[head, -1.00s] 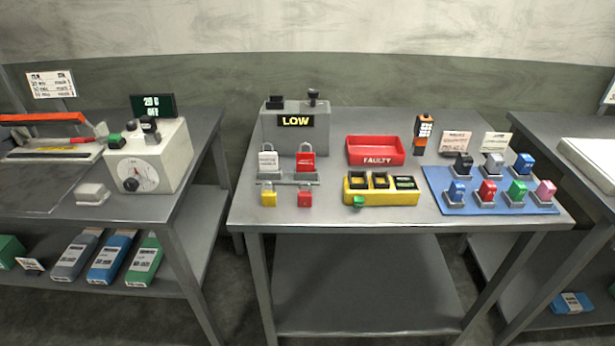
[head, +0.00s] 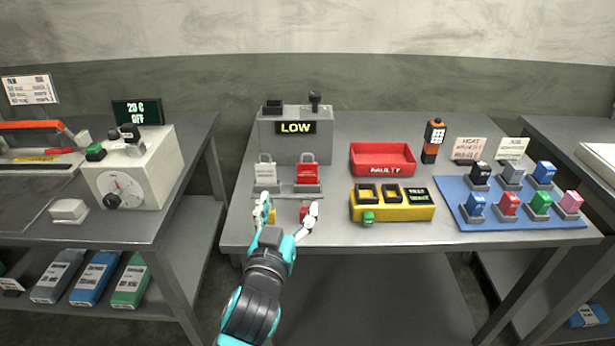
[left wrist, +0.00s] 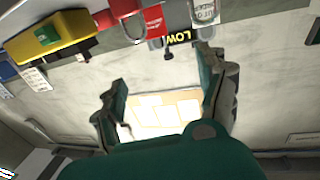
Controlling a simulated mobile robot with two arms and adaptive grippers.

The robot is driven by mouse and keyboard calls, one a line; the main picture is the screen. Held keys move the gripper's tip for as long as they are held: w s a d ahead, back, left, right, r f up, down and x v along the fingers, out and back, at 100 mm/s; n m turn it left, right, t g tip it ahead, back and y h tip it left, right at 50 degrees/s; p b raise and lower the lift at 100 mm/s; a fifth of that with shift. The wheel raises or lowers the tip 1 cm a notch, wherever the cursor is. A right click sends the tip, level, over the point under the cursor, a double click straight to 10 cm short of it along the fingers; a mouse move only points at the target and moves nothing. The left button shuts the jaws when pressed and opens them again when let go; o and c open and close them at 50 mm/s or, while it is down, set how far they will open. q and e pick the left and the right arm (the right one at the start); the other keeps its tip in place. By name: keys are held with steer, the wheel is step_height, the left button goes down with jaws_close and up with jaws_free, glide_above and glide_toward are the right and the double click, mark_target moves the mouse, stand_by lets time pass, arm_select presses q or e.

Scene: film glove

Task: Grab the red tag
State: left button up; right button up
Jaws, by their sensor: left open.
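The red tag (head: 307,173) hangs upright by its loop on a small grey rack (head: 290,190) in front of the LOW box. A white tag (head: 265,173) hangs to its left. My left gripper (head: 288,210) is open and empty, just in front of the rack and lower than the tags, with a finger on either side. A yellow padlock (head: 272,216) and a red padlock (head: 304,213) show partly between its fingers. In the left wrist view the red tag (left wrist: 153,18) is near the top, beyond the open fingers (left wrist: 162,70). My right gripper is not in view.
The grey LOW box (head: 295,145) stands behind the rack. To the right are a red FAULTY tray (head: 382,172), a yellow device (head: 385,214) and a blue mat (head: 455,192) with several coloured blocks. A white dial box (head: 150,165) is on the left table.

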arm_select(q)
steer(key=p, duration=0.1)
glide_toward(307, 172)
steer(key=w+r, duration=0.3)
steer(key=r, duration=0.1)
steer(key=shift+w+d+f+p, duration=0.1)
steer(key=shift+w+d+p, duration=0.15)
steer(key=shift+w, duration=0.85)
steer(key=shift+w+d+p, duration=0.1)
steer(key=shift+w+d, duration=0.25)
steer(key=shift+w, duration=0.7)
steer(key=shift+w+d+f+p, duration=0.1)
steer(key=shift+w+d+p, duration=0.15)
steer(key=shift+w, duration=0.85)
steer(key=shift+c, duration=0.2)
steer(key=c, duration=1.3)
